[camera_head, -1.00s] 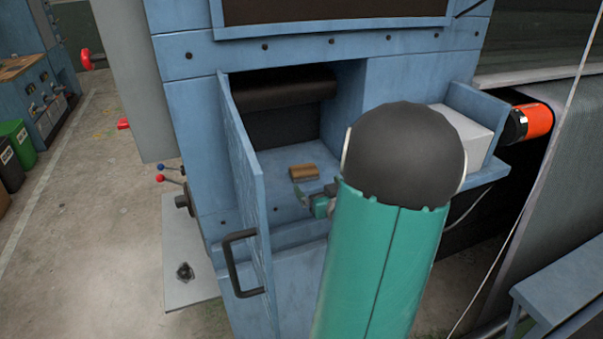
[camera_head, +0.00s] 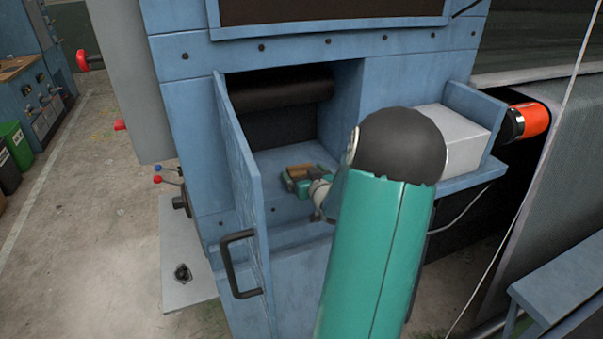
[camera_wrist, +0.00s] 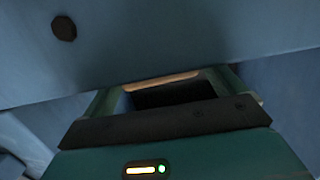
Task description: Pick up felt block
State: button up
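The felt block (camera_head: 299,168) is small and brown and lies on the floor of the open blue compartment. My gripper (camera_head: 302,178) is inside the compartment, right at the block, with green finger parts at its near side and ends. In the wrist view, my gripper (camera_wrist: 168,88) has its two fingers spread apart. The block (camera_wrist: 175,95) shows between them as a dark face with a tan edge. A gap shows at the left finger; contact at the right finger is unclear. The block rests in place, not visibly lifted.
The compartment's hinged door (camera_head: 243,165) stands open at the left of my arm, with a dark handle (camera_head: 240,262). A white box (camera_head: 452,135) sits on a side shelf at the right. A dark roller (camera_head: 282,90) spans the compartment's upper back.

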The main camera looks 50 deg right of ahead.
jog(key=c, duration=0.7)
jog(key=shift+r, duration=0.15)
